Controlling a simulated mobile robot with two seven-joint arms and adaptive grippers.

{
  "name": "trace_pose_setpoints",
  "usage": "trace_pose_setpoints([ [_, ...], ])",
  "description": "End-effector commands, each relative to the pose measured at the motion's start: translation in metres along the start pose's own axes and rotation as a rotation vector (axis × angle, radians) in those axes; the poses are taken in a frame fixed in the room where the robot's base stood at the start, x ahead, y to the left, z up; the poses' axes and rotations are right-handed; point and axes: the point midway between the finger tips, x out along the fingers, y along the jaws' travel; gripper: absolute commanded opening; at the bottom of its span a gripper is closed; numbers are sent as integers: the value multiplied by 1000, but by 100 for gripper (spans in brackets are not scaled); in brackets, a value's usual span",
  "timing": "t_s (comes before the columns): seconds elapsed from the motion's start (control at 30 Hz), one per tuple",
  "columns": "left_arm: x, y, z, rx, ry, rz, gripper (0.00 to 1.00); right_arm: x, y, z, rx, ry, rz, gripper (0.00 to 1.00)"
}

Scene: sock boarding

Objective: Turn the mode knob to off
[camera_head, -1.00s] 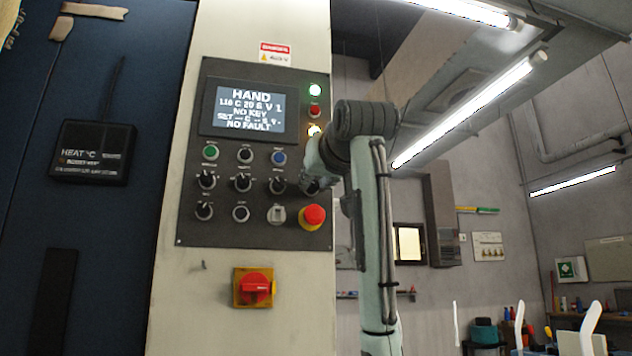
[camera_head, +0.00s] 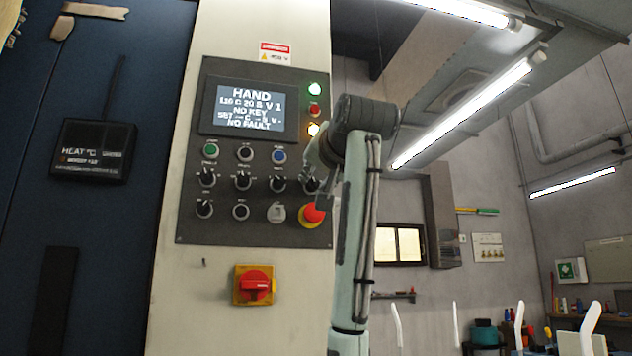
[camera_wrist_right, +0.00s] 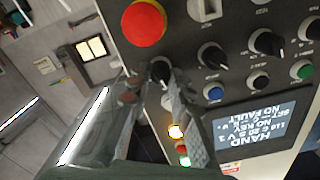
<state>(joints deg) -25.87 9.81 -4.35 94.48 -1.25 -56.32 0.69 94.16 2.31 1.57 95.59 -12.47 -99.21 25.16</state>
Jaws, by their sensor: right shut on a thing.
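A dark control panel (camera_head: 190,225) is fixed on a pale cabinet. Its screen (camera_head: 250,109) reads HAND, NO KEY and NO FAULT among other lines. My right gripper (camera_head: 312,184) is at the right end of the row of black knobs, just above the red emergency button (camera_head: 313,215). In the wrist view, my right gripper (camera_wrist_right: 165,78) has its fingers shut on a black knob (camera_wrist_right: 160,69), taken as the mode knob. The fingers partly hide this knob, and its label and pointer cannot be read. My left gripper is out of view.
Other black knobs (camera_head: 242,181) stand close to the left of my right gripper. A red rotary switch on a yellow plate (camera_head: 254,286) is below the panel. A heat display box (camera_head: 93,151) is on the dark blue wall at left. Right of the cabinet is open room.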

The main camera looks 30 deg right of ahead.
Motion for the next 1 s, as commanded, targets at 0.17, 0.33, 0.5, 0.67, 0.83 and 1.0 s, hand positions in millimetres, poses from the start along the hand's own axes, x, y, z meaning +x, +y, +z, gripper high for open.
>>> trace_pose_setpoints([
  [0.17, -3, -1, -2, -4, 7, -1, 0, 0, 0, 0, 125, 1, -2, 0],
  [0.33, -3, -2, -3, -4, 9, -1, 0, 0, 0, -1, 210, 2, -1, 0],
  [0.5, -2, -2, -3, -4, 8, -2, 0, 0, 0, -1, 259, 3, -1, 0],
  [0.67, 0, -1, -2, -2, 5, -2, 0, 0, 1, -1, 279, 3, -1, 0],
  [0.83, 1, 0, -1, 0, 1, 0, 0, -1, 1, -1, 283, 4, 0, 0],
  [1.0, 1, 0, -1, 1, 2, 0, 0, -1, 1, -1, 282, 4, -1, 0],
])
